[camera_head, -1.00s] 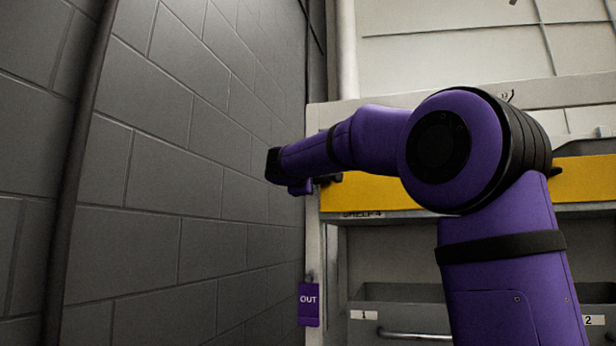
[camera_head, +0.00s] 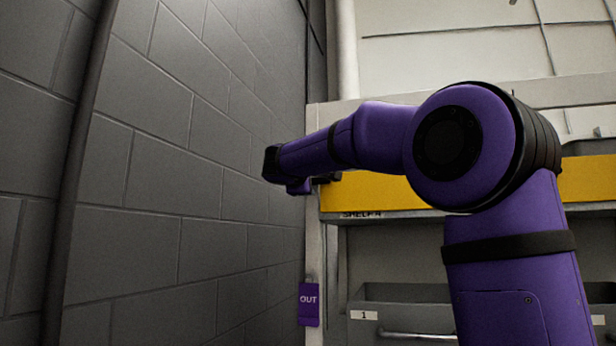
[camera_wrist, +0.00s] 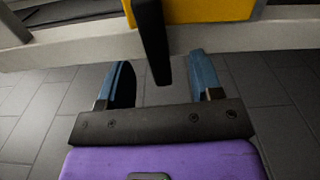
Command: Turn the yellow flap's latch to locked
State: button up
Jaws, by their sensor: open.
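The yellow flap (camera_head: 375,193) spans the front of the shelf unit, partly hidden behind my arm in the head view. Its edge shows at the top of the wrist view (camera_wrist: 213,9). A dark bar, apparently the latch (camera_wrist: 151,38), stands out from the flap's left end. My gripper (camera_wrist: 159,62) is open, with one blue finger on each side of the bar's free end as seen from the wrist. I cannot tell whether either finger touches it. The head view does not show the fingers or latch clearly.
A grey block wall (camera_head: 170,190) runs close along the left of my arm. Below the flap are grey drawers (camera_head: 405,310). A purple "OUT" tag (camera_head: 309,304) hangs on the left post. A pale rail (camera_wrist: 65,50) crosses the wrist view above the tiled floor.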

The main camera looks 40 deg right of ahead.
jog(key=v, duration=0.3)
jog(key=shift+s+a, duration=0.25)
jog(key=shift+s, duration=0.05)
dwell(0.5)
jog(key=s+a+f+m+g+y, duration=0.2)
jog(key=s+a+f+m+y, duration=0.1)
jog(key=s+f, duration=0.8)
jog(key=s+a+f+m+g+y, duration=0.2)
jog(key=s+a+f+y, duration=0.4)
jog(key=s+f, duration=0.5)
jog(key=s+a+f+m+g+y, duration=0.1)
jog(key=s+a+f+m+y, duration=0.2)
jog(key=s+f, duration=0.8)
notch_tip(320, 180, down, 5)
jog(key=shift+s+a+r+m+g+y, duration=0.1)
jog(key=shift+s+a+m+g+y, duration=0.25)
jog(key=shift+a+y, duration=0.8)
jog(key=shift+w, duration=0.1)
